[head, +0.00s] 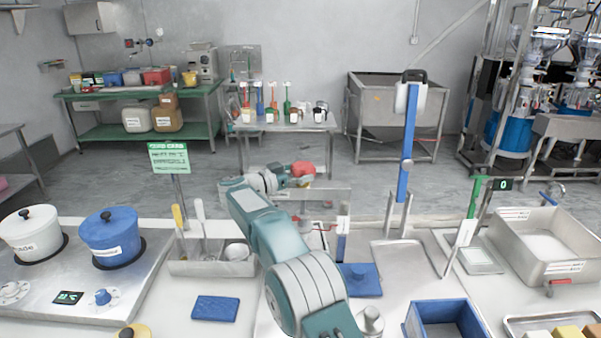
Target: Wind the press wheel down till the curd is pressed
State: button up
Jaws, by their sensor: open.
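My arm reaches from the front of the bench toward the back, and my gripper (293,182) is at its far end. It is small here and its fingers are hard to make out; it is open. A red rounded part (302,168) shows right beside the gripper, above a metal frame (330,198). It may be the press wheel, but its shape is unclear. I cannot tell whether the gripper touches it. My arm hides part of the area below, and no curd can be made out with certainty.
A white pot (30,235) and blue pot (110,238) sit left. A utensil tray (212,267) and blue pad (215,308) lie near my arm.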

jog(key=v, duration=1.2)
jog(key=w+d+r+n+t+y, duration=0.1)
jog(key=d+r+n+t+y, duration=0.35)
jog(key=r, duration=0.55)
jog(key=d+r+n+t+y, duration=0.35)
jog(key=r+t+y, duration=0.2)
jog(key=r, duration=0.45)
jog(key=s+d+n+g+y, duration=0.2)
jog(key=s+d+n+y, duration=0.15)
jog(key=s+y, duration=0.4)
jog(key=s+d+f+g, duration=0.4)
jog(key=s+f, duration=0.4)
jog(key=s, duration=0.3)
jog(key=s+d+f+g+h, duration=0.1)
jog(key=s+d+f+g, duration=0.3)
jog(key=s+f, duration=0.3)
jog(key=s+d+f+g+h, duration=0.1)
jog(key=s+d+f+g, duration=0.3)
jog(key=s, duration=1.3)
notch_tip(320, 180, down, 5)
jog(key=shift+s+d+r, duration=0.2)
jog(key=shift+d, duration=0.75)
